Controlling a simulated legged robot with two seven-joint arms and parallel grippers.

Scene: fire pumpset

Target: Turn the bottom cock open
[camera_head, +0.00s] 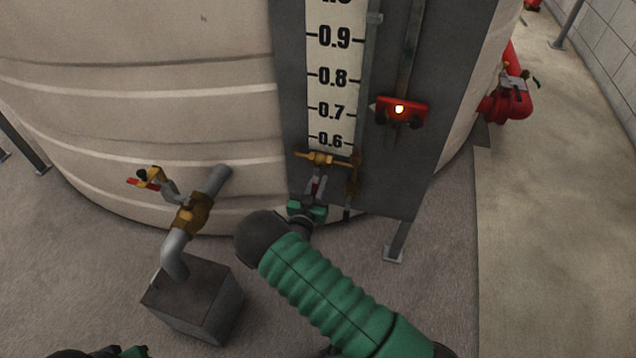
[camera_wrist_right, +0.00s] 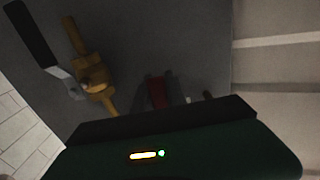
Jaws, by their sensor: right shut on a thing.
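The bottom cock (camera_head: 322,158) is a brass fitting at the foot of the level gauge, just under the 0.6 mark. My right gripper (camera_head: 317,184) reaches up to it from below and is shut on a red handle (camera_wrist_right: 157,92) that hangs beneath the brass body. The handle shows as a red strip between the grey fingers in the wrist view; the rest is hidden. My left gripper seems to show only as a green and black scrap (camera_head: 132,352) at the bottom edge; its fingers are hidden.
The gauge's grey panel (camera_head: 400,170) stands before a large pale tank (camera_head: 130,70). A red slider (camera_head: 402,110) sits on the panel. A brass valve on a grey pipe (camera_head: 192,212) rises from a block at left. A brass fitting with black lever (camera_wrist_right: 95,85) is near the wrist.

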